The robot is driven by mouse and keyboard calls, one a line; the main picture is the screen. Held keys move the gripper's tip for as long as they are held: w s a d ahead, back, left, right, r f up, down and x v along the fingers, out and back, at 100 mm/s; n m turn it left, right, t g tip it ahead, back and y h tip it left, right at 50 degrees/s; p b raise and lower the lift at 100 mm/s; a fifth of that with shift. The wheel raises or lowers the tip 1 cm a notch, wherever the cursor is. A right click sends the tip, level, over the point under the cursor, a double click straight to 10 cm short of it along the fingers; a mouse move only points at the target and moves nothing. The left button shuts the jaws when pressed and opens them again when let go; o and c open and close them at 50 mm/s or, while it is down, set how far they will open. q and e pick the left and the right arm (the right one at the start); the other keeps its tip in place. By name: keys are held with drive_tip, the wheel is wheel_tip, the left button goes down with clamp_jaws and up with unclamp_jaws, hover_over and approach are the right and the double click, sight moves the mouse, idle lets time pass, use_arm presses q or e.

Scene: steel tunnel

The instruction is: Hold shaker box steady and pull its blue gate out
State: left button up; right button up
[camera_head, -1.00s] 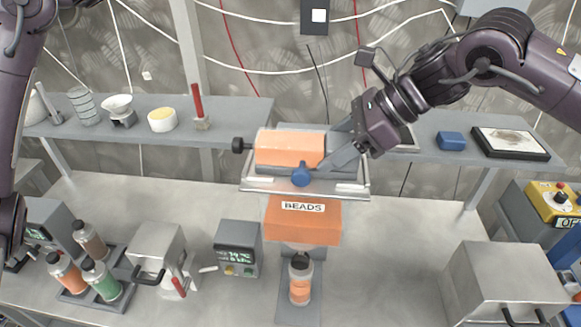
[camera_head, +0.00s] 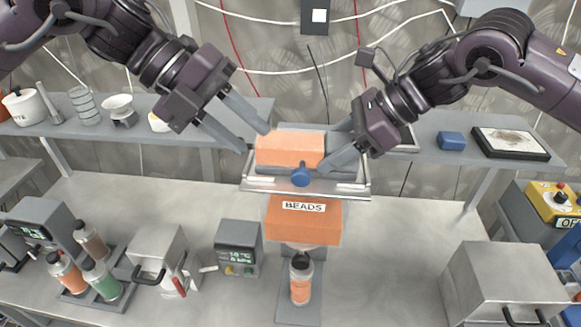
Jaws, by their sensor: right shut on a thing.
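The shaker box, an orange block (camera_head: 290,150), lies on a grey metal tray (camera_head: 262,186) above an orange hopper labelled BEADS (camera_head: 305,224). A blue round knob (camera_head: 300,176), the only blue part I see on it, sits at the tray's front; I cannot tell whether a gate plate is behind it. My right gripper (camera_head: 338,154) is shut on the right end of the orange block. My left gripper (camera_head: 256,141) is open, its two fingers apart at the block's left end. The fingers hide the black knob there; I cannot tell whether they touch anything.
A bottle with orange contents (camera_head: 301,280) stands under the hopper. A small display unit (camera_head: 239,247), a steel box with a black handle (camera_head: 157,254) and a rack of bottles stand left. A large steel box (camera_head: 505,283) is right.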

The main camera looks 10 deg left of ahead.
sight(294, 173)
use_arm(q)
drive_tip(key=x, duration=0.9)
drive_tip(key=shift+d+f, duration=0.2)
drive_tip(key=shift+d, duration=0.05)
clamp_jaws()
